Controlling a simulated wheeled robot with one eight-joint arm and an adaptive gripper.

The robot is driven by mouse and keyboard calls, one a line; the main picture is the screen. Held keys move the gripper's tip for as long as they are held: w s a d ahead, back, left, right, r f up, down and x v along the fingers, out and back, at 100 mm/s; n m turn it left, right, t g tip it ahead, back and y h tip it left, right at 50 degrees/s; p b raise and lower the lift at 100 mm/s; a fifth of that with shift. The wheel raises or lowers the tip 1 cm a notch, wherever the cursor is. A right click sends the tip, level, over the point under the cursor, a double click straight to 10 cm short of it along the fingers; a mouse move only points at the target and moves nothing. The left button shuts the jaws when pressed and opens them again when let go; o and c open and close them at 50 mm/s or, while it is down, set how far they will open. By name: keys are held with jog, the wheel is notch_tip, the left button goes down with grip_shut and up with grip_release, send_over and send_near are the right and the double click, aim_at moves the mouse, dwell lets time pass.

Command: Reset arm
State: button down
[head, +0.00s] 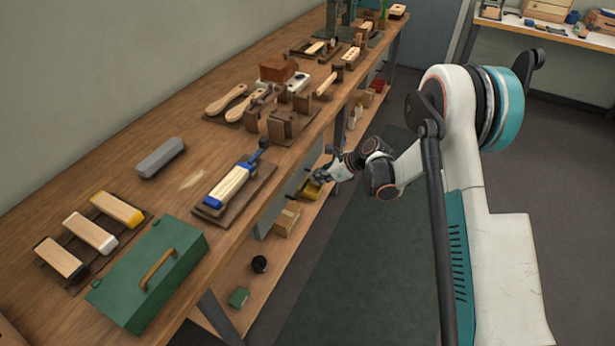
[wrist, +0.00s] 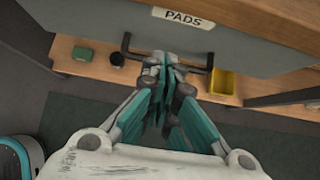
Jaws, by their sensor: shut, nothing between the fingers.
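My gripper (head: 318,180) is in front of the workbench's long edge, at the height of the space under the top, with my arm reaching in from the right. In the wrist view my gripper (wrist: 167,68) is shut and its fingers hold nothing. Its tips overlap the middle of a black bar handle (wrist: 196,69) on a grey drawer front (wrist: 95,22) labelled PADS (wrist: 183,17). I cannot tell whether the tips touch the handle.
A lower shelf (head: 265,285) holds a yellow bin (wrist: 223,83), a green box (wrist: 82,54) and a dark round pot (wrist: 117,59). The floor (head: 345,260) beside the bench is clear.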

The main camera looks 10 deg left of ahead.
jog(key=s+d+r+n+t+h+p, duration=0.1)
jog(key=s+d+r+n, duration=0.3)
jog(key=r, duration=0.5)
jog(key=s+d+r+n+h, duration=0.2)
jog(key=s+d+r, duration=0.3)
jog(key=r, duration=0.4)
jog(key=s+d+r+n+t+h+p, duration=0.1)
jog(key=s+d+r+n, duration=0.35)
jog(key=r, duration=0.55)
jog(key=s+d+r+n+h, duration=0.1)
jog(key=s+d+n, duration=0.2)
jog(key=s, duration=0.4)
jog(key=s+d+r+n+t+h, duration=0.1)
jog(key=s+d+n, duration=0.3)
jog(key=s, duration=0.4)
jog(key=s+d+r+n+t+h, duration=0.1)
jog(key=s+d+n, duration=0.3)
jog(key=s, duration=0.4)
jog(key=shift+s+d+r+h, duration=0.25)
jog(key=shift+r+h, duration=0.45)
jog(key=shift+r, duration=0.2)
jog(key=shift+n, duration=0.25)
